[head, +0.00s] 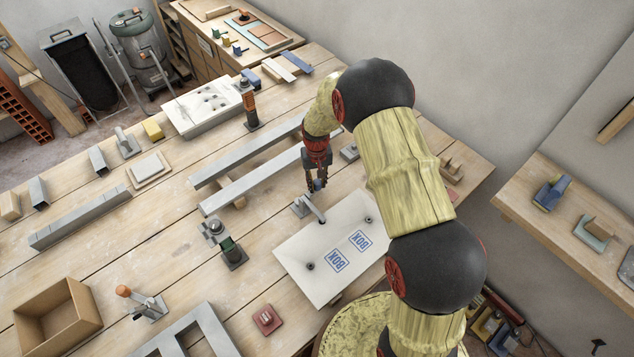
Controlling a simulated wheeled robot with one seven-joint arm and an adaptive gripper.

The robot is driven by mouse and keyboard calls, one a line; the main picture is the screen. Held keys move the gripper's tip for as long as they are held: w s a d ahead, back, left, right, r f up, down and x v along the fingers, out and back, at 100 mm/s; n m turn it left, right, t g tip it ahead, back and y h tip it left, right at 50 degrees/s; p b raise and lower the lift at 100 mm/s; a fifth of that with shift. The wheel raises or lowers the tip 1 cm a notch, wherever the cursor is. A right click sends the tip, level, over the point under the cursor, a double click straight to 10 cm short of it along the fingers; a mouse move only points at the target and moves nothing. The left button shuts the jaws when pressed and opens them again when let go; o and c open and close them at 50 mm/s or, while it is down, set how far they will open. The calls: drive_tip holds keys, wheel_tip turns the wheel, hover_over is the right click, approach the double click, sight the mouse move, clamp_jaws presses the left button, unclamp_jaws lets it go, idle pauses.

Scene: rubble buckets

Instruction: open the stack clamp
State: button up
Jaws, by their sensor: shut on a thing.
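A grey metal clamp (303,206) stands at the back edge of a white board (298,254) printed with blue BOX labels. The clamp's grey bar reaches over the board and its tip is at the board's surface; I cannot tell if it presses. The handle looks roughly upright, mostly hidden by the fingers. My arm covers the board's right end.
Two long grey rails (250,152) lie left of my gripper. A dark orange-banded tool (250,106) stands behind. A cardboard box (57,314) sits front left.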

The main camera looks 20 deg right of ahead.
clamp_jaws()
drive_tip(key=shift+w, duration=0.15)
drive_tip(key=n, duration=0.1)
drive_tip(key=w+a+n, duration=0.1)
drive_tip(key=shift+w+n, duration=0.25)
drive_tip(key=shift+n, duration=0.05)
drive_tip(key=n, duration=0.1)
drive_tip(key=w+a+n, duration=0.1)
drive_tip(key=shift+w+a+n, duration=0.2)
drive_tip(key=shift+a+n, duration=0.05)
drive_tip(key=shift+n, duration=0.15)
drive_tip(key=a+n, duration=0.1)
drive_tip(key=w+a+n, duration=0.1)
drive_tip(key=n, duration=0.1)
drive_tip(key=shift+w, duration=0.1)
drive_tip(key=shift+w+a+n, duration=0.25)
drive_tip(key=shift+a+n, duration=0.55)
drive_tip(key=shift+n, duration=0.6)
drive_tip(key=o, duration=0.9)
unclamp_jaws()
